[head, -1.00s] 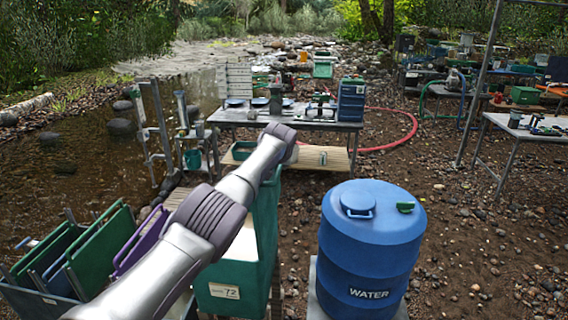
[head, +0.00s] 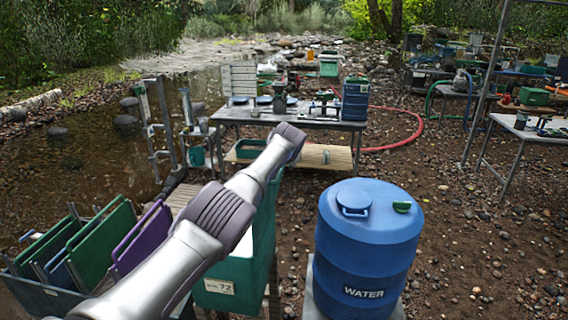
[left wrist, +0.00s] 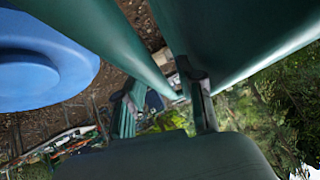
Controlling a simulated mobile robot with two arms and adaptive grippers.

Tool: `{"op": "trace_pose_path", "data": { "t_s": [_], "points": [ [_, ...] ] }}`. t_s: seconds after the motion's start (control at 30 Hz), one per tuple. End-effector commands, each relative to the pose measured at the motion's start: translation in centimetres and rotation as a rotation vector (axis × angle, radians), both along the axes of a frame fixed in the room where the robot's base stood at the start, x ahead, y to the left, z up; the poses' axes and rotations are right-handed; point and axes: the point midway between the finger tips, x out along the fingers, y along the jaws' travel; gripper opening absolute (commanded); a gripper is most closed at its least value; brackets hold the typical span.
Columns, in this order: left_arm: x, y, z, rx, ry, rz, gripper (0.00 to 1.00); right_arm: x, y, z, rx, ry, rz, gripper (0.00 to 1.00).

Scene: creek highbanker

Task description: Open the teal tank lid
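The teal tank (head: 235,265), with a white "72" label, stands at lower centre in the head view. My left arm crosses in front of it and hides much of its top. I cannot tell the lid from the tank body or how far it is raised. In the left wrist view, two large teal surfaces flank a narrow gap, a left one (left wrist: 115,40) and a right one (left wrist: 250,35). My left gripper (left wrist: 165,90) shows dark fingers spread apart beside these surfaces, with no clear grasp. My right gripper is in neither view.
A blue water barrel (head: 367,245) stands close right of the tank and shows in the left wrist view (left wrist: 40,65). A bin of green and purple panels (head: 50,300) is at left. A work table (head: 300,122) stands behind. Gravel at right is mostly clear.

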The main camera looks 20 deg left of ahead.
Motion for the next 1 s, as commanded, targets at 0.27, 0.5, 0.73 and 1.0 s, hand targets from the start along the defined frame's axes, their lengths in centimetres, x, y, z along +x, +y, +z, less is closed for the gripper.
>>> {"op": "trace_pose_path", "data": {
  "t_s": [0.27,0.5,0.73,1.0],
  "points": [
    [0.0,0.0,-0.1,-0.002,0.001,0.0,0.41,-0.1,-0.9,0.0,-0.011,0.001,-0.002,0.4],
    [-0.3,-0.3,0.4,-0.003,-0.001,-0.002,0.41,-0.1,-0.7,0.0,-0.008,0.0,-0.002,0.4],
    [-1.5,-0.9,1.6,-0.001,-0.001,-0.002,0.41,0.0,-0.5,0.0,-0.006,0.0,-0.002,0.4],
    [-3.8,-2.2,4.1,0.0,-0.002,-0.001,0.41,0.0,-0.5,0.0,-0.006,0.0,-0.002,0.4]
  ]
}}
